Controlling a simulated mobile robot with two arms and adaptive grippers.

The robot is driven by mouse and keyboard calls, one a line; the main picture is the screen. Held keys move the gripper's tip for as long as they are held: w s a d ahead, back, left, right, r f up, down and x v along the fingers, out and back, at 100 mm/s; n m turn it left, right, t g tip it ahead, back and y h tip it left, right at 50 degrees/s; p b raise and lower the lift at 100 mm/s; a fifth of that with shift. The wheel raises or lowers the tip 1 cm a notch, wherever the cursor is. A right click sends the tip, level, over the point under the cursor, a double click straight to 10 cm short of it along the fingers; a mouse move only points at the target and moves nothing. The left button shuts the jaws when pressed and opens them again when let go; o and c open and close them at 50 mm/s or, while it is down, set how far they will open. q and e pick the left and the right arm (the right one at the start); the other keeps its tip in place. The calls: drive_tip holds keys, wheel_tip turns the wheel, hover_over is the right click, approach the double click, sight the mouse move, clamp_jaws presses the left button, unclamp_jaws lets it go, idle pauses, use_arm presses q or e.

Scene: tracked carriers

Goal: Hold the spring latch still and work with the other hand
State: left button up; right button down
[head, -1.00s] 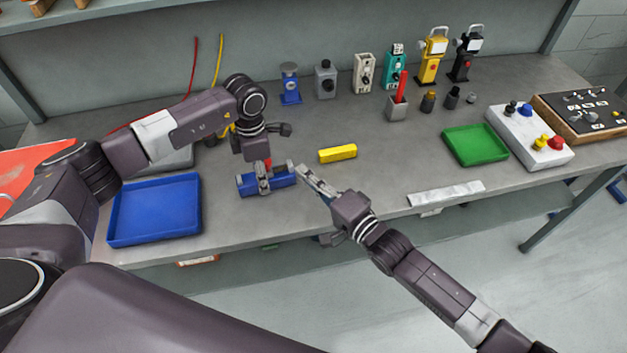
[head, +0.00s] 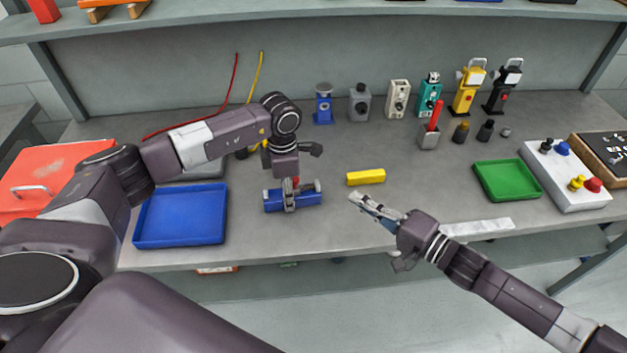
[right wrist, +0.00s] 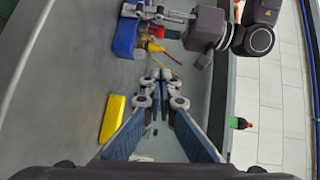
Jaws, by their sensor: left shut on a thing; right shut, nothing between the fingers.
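The spring latch (head: 309,198), a blue block with grey metal parts and a bit of red on top, lies on the bench right of the blue tray. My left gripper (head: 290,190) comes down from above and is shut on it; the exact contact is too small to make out. In the right wrist view the blue body (right wrist: 125,37) shows at the top beside my left arm. My right gripper (head: 358,200) is shut and empty, to the right of the latch and apart from it. Its fingers also fill the lower middle of the right wrist view (right wrist: 158,90).
A yellow block (head: 366,177) lies just behind my right gripper. A blue tray (head: 180,242) stands left, a green tray (head: 507,181) right. A white strip (head: 478,227) lies at the front edge, near my right arm. Several devices stand along the back. Bench between latch and back row is mostly clear.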

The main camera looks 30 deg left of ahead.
sight(294, 185)
drive_tip(key=x, duration=0.9)
drive_tip(key=shift+w+a, duration=0.15)
drive_tip(key=shift+a, duration=0.25)
drive_tip(key=shift+s+a+f, duration=0.15)
drive_tip(key=shift+s+a, duration=0.15)
drive_tip(key=shift+a, duration=0.25)
drive_tip(key=shift+s+a+f, duration=0.1)
drive_tip(key=shift+s+a, duration=0.15)
drive_tip(key=shift+a, duration=0.3)
drive_tip(key=shift+s+a+f, duration=0.1)
drive_tip(key=shift+s+a, duration=0.25)
drive_tip(key=shift+a, duration=0.3)
